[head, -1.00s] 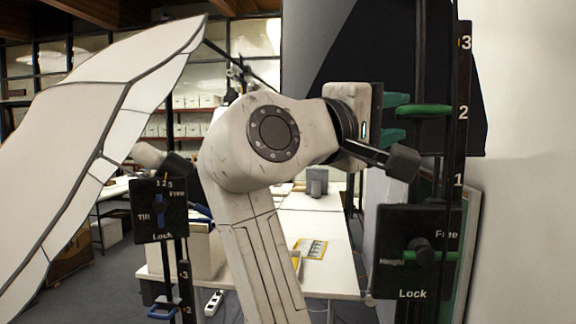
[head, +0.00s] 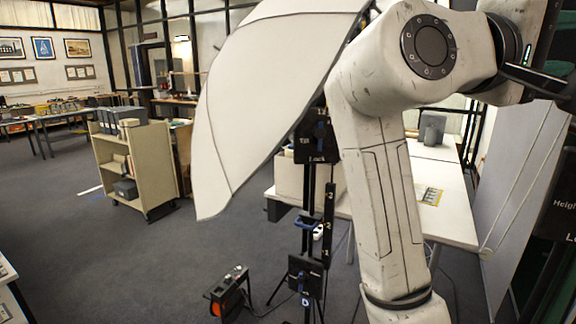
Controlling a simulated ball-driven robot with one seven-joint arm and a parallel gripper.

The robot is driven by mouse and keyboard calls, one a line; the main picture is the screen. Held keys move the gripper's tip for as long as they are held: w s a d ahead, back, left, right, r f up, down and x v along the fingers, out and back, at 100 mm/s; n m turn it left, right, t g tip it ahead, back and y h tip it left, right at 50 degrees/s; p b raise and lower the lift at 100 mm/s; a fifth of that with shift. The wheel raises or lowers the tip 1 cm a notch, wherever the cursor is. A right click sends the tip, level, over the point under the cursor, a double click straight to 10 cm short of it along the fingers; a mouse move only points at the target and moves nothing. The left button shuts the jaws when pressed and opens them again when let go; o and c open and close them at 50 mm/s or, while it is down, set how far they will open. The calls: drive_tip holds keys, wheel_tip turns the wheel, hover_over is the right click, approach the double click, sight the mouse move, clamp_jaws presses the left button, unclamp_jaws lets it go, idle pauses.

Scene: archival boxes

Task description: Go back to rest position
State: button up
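My pale, scuffed arm rises through the right half of the head view and bends at a round dark joint near the top. Its wrist end, with a small green light and a dark block, reaches the right edge. My gripper lies at or past that edge, against dark clutter. Its fingertips cannot be made out, so neither its opening nor anything in it shows.
A white umbrella-like panel (head: 265,95) on a black stand (head: 307,225) stands close left of my arm. A white table (head: 450,200) is behind the arm. A cable reel (head: 228,293) lies on the floor. A cream book cart (head: 150,165) stands left; grey floor is open there.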

drive_tip(key=w+d+f+n+t+y, duration=0.15)
drive_tip(key=f+y, duration=0.35)
drive_tip(key=f, duration=1.6)
drive_tip(key=w+d+f+n+t+y, duration=0.15)
drive_tip(key=f+y, duration=0.35)
drive_tip(key=f, duration=1.6)
drive_tip(key=s+a+f+m+g+y, duration=0.1)
drive_tip(key=s+f+y, duration=0.2)
drive_tip(key=s+f, duration=0.45)
drive_tip(key=s+a+f+m+g+y, duration=0.15)
drive_tip(key=s+f, duration=0.35)
drive_tip(key=f, duration=0.5)
drive_tip(key=s+a+f+m+g+y, duration=0.1)
drive_tip(key=s+a+f+y, duration=0.1)
drive_tip(key=s+f, duration=0.2)
drive_tip(key=s+a+f+g+y, duration=0.2)
drive_tip(key=s+f, duration=0.2)
drive_tip(key=s, duration=0.7)
drive_tip(key=shift+s+a+f+m, duration=0.2)
drive_tip(key=shift+a+f+m, duration=0.05)
drive_tip(key=shift+f+m, duration=0.15)
